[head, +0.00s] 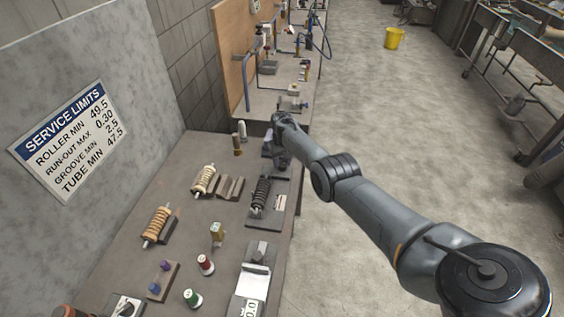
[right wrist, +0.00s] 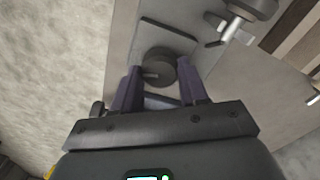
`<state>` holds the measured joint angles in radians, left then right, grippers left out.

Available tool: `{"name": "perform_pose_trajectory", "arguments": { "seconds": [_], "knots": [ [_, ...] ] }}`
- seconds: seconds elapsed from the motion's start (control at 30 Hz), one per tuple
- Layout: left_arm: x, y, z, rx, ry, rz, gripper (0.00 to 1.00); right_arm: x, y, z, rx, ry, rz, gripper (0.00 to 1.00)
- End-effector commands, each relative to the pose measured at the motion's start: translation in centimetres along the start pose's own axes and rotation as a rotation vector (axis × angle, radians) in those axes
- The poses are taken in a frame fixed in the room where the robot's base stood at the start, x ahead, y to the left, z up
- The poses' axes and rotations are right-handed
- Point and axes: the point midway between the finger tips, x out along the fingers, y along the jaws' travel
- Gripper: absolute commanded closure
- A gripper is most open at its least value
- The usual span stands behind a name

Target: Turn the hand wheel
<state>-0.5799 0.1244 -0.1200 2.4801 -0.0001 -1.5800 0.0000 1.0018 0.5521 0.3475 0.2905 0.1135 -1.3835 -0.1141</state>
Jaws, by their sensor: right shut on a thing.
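The hand wheel (right wrist: 158,66) is a small dark round knob with a short light handle, on a grey plate in the right wrist view. My right gripper (right wrist: 161,82) has its two dark fingers on either side of the wheel and is shut on it. In the head view my right gripper (head: 273,148) is at the far right end of the bench, partly hidden by its own wrist, and I cannot make out the wheel there. A black ribbed roller (head: 261,194) lies on the fixture just nearer than the gripper. My left gripper is not in view.
On the bench (head: 160,187) stand light coil-wrapped rollers (head: 204,181), a brown V-block (head: 230,188), thread spools (head: 206,265) and a measuring block (head: 254,280). A sign (head: 72,140) is on the wall board at left.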

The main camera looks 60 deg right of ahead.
Motion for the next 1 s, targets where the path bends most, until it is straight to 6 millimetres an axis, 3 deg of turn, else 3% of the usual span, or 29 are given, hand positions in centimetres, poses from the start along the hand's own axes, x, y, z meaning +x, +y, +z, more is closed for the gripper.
{"name": "perform_pose_trajectory", "arguments": {
  "seconds": [1.0],
  "knots": [
    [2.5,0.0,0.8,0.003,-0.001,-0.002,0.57,0.1,0.0,0.0,0.96,0.0,-0.001,0.87]
  ]
}}
